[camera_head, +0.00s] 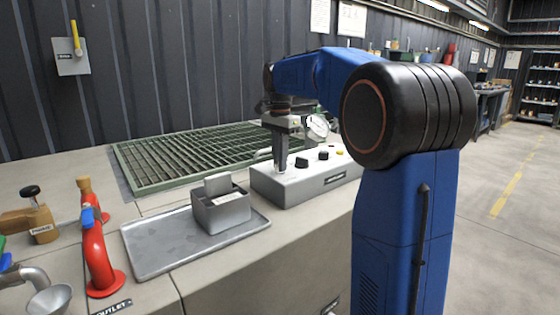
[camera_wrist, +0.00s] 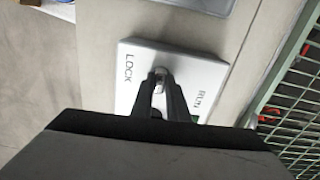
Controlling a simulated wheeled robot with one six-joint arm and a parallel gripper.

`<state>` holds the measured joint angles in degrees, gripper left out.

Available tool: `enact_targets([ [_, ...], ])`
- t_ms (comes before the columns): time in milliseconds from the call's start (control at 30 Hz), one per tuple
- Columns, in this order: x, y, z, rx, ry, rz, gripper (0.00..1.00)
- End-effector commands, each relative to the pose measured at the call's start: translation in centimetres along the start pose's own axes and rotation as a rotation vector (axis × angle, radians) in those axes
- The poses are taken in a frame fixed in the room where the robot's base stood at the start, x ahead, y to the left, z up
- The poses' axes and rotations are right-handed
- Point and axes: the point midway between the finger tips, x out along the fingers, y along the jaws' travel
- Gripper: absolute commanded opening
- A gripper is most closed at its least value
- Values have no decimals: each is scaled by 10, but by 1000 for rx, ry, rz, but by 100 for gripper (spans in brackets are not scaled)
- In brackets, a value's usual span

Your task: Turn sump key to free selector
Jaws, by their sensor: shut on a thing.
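A grey control box (camera_head: 318,181) stands on the bench, with black knobs (camera_head: 301,162) and a small yellow part on its top. I cannot tell which knob is the selector. My gripper (camera_head: 281,164) points down at the left end of the box top. In the wrist view my gripper (camera_wrist: 160,84) is shut on the small metallic sump key (camera_wrist: 159,71). The key stands on a pale plate (camera_wrist: 134,62) marked LOCK on the left and RUN on the right. The fingers hide most of the key, so its angle is unclear.
A gauge (camera_head: 318,126) stands just behind my gripper. A green grating (camera_head: 150,165) lies behind the box. A metal tray (camera_head: 150,256) with a grey box (camera_head: 222,212) sits to the left. Red outlet pipework (camera_head: 97,262) stands farther left.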

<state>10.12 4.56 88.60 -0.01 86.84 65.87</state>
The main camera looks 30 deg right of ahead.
Motion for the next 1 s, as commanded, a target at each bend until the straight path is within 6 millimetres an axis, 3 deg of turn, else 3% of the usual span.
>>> enact_targets([
  [267,0,0,0,-182,0,0,0],
  [1000,0,0,0,-883,0,-1,0],
])
